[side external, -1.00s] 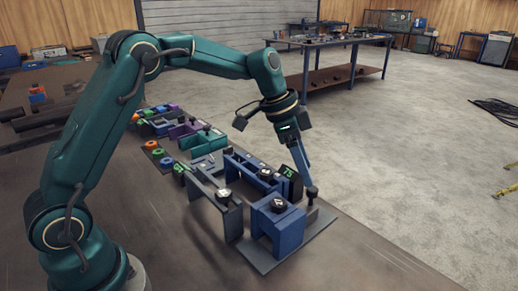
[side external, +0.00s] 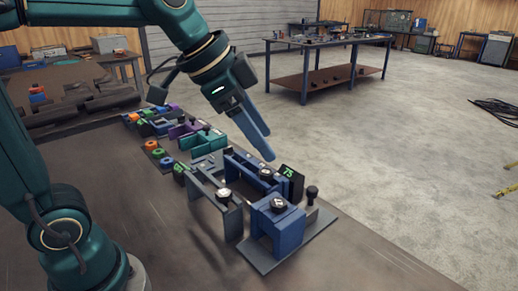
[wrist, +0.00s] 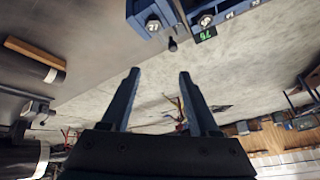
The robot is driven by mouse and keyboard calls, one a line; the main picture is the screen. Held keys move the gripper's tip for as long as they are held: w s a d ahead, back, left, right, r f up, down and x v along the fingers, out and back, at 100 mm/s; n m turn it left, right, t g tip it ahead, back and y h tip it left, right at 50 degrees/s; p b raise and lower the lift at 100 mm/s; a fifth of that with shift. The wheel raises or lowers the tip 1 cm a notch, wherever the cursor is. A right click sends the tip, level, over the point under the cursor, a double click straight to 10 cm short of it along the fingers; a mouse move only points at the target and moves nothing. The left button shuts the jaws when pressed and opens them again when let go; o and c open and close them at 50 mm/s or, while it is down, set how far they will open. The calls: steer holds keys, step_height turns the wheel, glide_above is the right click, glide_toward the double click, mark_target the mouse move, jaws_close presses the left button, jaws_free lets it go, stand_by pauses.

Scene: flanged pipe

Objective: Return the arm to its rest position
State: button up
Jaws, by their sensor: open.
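My gripper (side external: 262,148) is raised above the blue fixtures in the side view, pointing down and to the right. Its two blue fingers (wrist: 159,74) are spread apart in the wrist view, with nothing between them. A black-topped post (side external: 312,194) stands upright on the grey base plate (side external: 262,262), apart from the fingers. It also shows in the wrist view (wrist: 173,45), beyond the fingertips. A blue block (side external: 284,232) with a numbered black knob stands beside the post.
A longer blue frame (side external: 245,173) and a small display reading 75 (side external: 291,182) stand behind the block. Purple, teal and orange parts line the bench farther back. A second table (side external: 330,43) stands across the floor. The bench's left front is clear.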

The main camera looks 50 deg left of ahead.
steer(key=s+a+f+n+y, duration=0.2)
steer(key=s+f+n, duration=0.5)
steer(key=s, duration=0.5)
steer(key=shift+s+a, duration=0.15)
steer(key=shift+a, duration=0.25)
